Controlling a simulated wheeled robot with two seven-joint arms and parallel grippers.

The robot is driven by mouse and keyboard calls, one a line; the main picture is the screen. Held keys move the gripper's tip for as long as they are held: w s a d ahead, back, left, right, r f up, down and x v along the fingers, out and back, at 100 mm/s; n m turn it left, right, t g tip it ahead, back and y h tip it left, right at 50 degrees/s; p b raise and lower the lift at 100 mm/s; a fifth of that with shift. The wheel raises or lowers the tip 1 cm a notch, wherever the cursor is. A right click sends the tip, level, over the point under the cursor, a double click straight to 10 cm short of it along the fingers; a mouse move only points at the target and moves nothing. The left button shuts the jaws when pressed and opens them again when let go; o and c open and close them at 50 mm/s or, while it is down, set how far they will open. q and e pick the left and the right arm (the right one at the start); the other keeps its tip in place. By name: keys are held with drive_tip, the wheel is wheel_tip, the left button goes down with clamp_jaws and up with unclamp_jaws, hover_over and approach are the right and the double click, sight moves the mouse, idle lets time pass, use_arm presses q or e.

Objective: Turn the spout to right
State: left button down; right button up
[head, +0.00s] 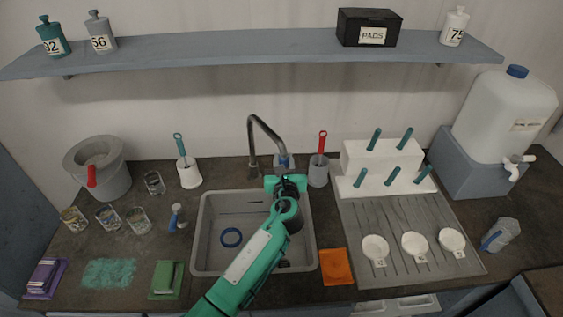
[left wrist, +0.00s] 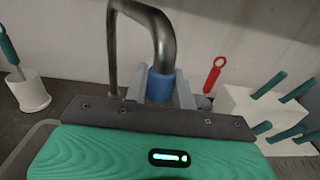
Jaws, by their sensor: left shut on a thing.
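The grey metal spout (head: 265,124) rises from the counter behind the sink (head: 198,240) and arches over to the right. Its end has a blue collar (left wrist: 161,86), partly hidden by my gripper in the head view. My left gripper (head: 284,166) is at the spout's end, above the sink's back right part. In the left wrist view its two grey fingers (left wrist: 160,92) stand on either side of the blue collar, shut on the spout. My right gripper is not in view.
A red-handled brush stands in a grey holder (head: 318,175) close right of the spout. A white holder (head: 189,176) with a teal brush is to its left. A white rack (head: 360,160) with teal pegs is farther right. A blue ring (head: 231,238) lies in the sink.

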use_arm(q)
drive_tip(key=shift+d+r, duration=0.1)
drive_tip(key=shift+d, duration=0.05)
drive_tip(key=c, duration=1.3)
unclamp_jaws()
drive_tip(key=shift+c, duration=0.2)
drive_tip(key=shift+o, duration=0.8)
drive_tip(key=shift+d, duration=0.1)
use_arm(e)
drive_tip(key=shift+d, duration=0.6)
use_arm(q)
drive_tip(key=shift+s, duration=0.2)
drive_tip(key=s+b, duration=0.2)
drive_tip(key=s, duration=1.1)
drive_tip(key=shift+s, duration=0.15)
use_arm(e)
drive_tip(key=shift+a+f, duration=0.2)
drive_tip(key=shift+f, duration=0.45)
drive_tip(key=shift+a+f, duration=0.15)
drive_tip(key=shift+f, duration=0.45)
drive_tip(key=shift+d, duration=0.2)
